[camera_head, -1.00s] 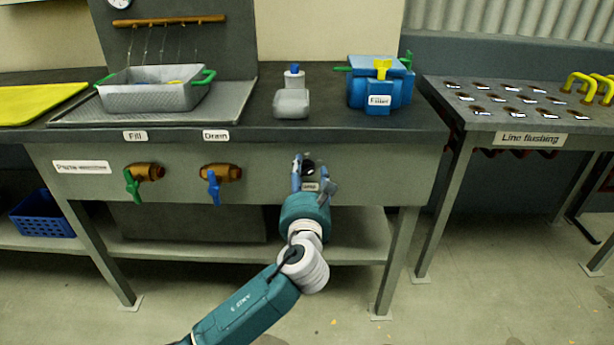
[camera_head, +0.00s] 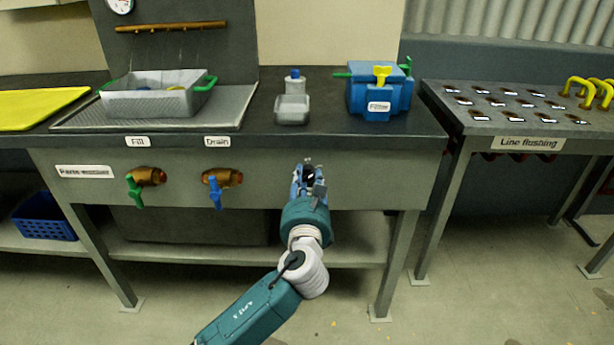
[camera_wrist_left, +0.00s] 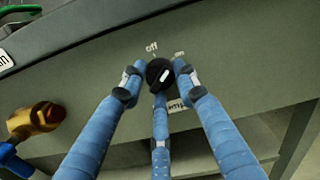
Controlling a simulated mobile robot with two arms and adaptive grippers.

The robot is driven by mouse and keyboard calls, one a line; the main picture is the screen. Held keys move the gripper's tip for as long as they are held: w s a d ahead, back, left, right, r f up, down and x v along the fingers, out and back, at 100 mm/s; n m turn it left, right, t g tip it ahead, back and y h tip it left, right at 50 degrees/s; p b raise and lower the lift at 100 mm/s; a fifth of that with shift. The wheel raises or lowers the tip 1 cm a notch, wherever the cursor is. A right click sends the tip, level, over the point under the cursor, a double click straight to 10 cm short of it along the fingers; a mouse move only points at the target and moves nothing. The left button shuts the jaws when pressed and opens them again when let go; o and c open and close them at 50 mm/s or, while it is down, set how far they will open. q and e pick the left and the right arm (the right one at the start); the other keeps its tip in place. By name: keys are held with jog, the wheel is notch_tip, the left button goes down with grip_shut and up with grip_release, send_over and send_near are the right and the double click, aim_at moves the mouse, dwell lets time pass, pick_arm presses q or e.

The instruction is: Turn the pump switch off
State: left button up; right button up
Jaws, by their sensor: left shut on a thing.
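The pump switch is a black round knob (camera_wrist_left: 159,75) with a white pointer mark, on the front panel of the parts washer. In the left wrist view, an "Off" label (camera_wrist_left: 151,47) is above it, slightly left. A second label, too small to read, is above right. The pointer mark slants up and right, towards the second label's side. A label reading like "Pump" (camera_wrist_left: 177,105) is below, partly hidden by a finger. My left gripper (camera_head: 308,172) has its blue fingers shut around the knob; they also show in the left wrist view (camera_wrist_left: 158,82). My right gripper is out of view.
On the same panel, left of the knob, are a green-handled Fill valve (camera_head: 146,178) and a blue-handled Drain valve (camera_head: 220,180). The countertop (camera_head: 250,140) overhangs above.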

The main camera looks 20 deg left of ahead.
pick_arm(q)
jog(key=shift+d+f+n, duration=0.1)
jog(key=shift+f+n, duration=0.05)
jog(key=shift+n, duration=0.35)
jog(key=shift+n+p, duration=0.4)
jog(key=shift+n, duration=1.4)
jog(key=shift+f+n, duration=0.1)
jog(key=shift+n, duration=0.7)
jog(key=shift+d+n, duration=0.1)
jog(key=shift+n, duration=1.3)
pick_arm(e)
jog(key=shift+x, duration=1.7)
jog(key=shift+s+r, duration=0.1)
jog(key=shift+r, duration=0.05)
pick_arm(q)
jog(key=o, duration=1.2)
jog(key=shift+d, duration=0.1)
jog(key=shift+c, duration=0.2)
